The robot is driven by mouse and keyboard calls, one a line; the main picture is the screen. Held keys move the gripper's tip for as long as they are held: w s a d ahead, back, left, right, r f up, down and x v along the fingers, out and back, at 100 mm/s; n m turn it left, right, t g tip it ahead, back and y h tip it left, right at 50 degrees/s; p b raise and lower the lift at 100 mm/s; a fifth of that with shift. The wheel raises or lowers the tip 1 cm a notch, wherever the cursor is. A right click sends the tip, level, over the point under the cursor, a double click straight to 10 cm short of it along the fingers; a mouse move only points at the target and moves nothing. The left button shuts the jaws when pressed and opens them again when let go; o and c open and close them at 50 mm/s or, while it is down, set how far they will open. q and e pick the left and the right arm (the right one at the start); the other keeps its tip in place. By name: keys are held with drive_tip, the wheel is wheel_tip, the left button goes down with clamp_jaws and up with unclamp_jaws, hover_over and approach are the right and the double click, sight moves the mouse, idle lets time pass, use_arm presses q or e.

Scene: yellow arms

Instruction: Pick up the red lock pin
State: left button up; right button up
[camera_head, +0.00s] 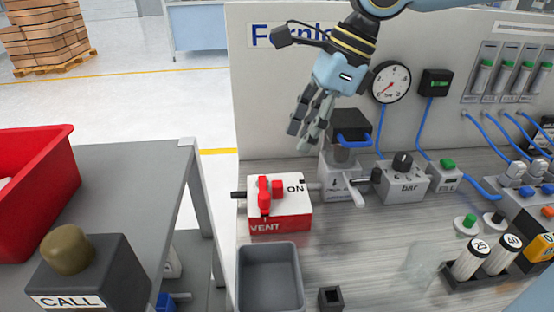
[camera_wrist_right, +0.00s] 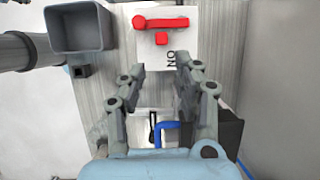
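A white box with a red front marked VENT (camera_head: 290,221) stands on the bench and carries a red lever (camera_head: 264,196). A small red piece (camera_head: 277,187) sits beside the lever on the box top; it looks like the lock pin, though I cannot be sure. The lever (camera_wrist_right: 165,22) and the small red piece (camera_wrist_right: 162,38) also show in the right wrist view, beyond the fingertips. My right gripper (camera_head: 308,138) is above and behind the box, apart from it, fingers pointing down. In the right wrist view my right gripper (camera_wrist_right: 160,68) is open and empty. My left gripper is not in view.
An empty grey bin (camera_head: 270,248) stands in front of the box, with a small black square holder (camera_head: 330,298) beside it. A valve block with a blue handle (camera_head: 354,139) and a bar regulator (camera_head: 404,180) stand to the right. A CALL button box (camera_head: 90,275) is at left.

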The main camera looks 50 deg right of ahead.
sight(278, 182)
drive_tip(key=b+x, duration=0.5)
drive_tip(key=shift+w+f+b, duration=0.1)
drive_tip(key=shift+b, duration=0.2)
drive_tip(key=shift+a+f, duration=0.15)
drive_tip(key=shift+w+a+f, duration=0.15)
drive_tip(key=shift+f, duration=0.25)
drive_tip(key=shift+b+x, duration=0.5)
drive_tip(key=shift+x, duration=1.6)
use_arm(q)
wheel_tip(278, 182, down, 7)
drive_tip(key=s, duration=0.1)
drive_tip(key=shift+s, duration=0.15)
use_arm(e)
drive_tip(key=shift+c, duration=0.2)
clamp_jaws()
